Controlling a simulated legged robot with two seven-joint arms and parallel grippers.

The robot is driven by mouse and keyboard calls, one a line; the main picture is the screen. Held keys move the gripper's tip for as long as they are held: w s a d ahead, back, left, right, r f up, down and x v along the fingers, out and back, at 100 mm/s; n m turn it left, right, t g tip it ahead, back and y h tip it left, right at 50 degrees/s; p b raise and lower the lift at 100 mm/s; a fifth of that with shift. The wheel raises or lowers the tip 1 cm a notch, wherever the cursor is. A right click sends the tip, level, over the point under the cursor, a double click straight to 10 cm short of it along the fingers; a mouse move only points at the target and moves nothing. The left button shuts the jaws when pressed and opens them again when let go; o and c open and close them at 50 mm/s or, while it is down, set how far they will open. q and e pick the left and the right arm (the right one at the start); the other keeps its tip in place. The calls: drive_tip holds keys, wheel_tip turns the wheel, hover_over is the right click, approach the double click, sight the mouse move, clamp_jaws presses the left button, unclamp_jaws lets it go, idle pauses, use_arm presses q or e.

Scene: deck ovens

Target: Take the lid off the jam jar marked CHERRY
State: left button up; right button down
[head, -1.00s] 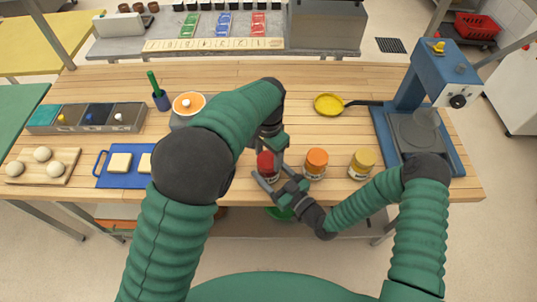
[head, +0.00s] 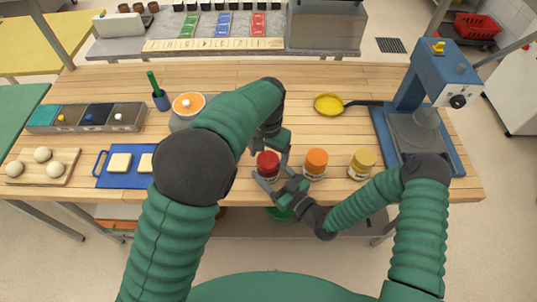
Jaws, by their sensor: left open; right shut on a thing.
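Three jars stand near the table's front edge: a red-lidded jar (head: 268,164), an orange-lidded jar (head: 316,163) and a yellow-lidded jar (head: 362,163). Their labels are too small to read, so I cannot tell from the lettering which says CHERRY. My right gripper (head: 271,180) is shut on the red-lidded jar, holding its body low from the front right. The red lid shows at the top of that jar. My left gripper (head: 269,150) is open, just behind and above the red lid. I cannot tell whether its fingers touch the lid.
A yellow pan (head: 328,104) lies behind the jars. An orange-topped pot (head: 188,105) is partly behind my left arm. A blue board (head: 113,180) with pale blocks lies left, and a blue machine (head: 431,90) stands right. The table's middle back is clear.

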use_arm(q)
wheel_tip(320, 180, up, 4)
drive_tip(key=shift+r, duration=0.2)
wheel_tip(320, 180, up, 4)
drive_tip(key=m, duration=0.3)
drive_tip(key=shift+f, duration=0.2)
drive_tip(key=shift+c, duration=0.4)
wheel_tip(320, 180, down, 8)
drive_tip(key=shift+f, duration=0.1)
drive_tip(key=c, duration=1.4)
drive_tip(key=n, duration=0.3)
drive_tip(key=shift+c, duration=0.4)
drive_tip(key=o, duration=1.5)
drive_tip(key=shift+o, duration=0.2)
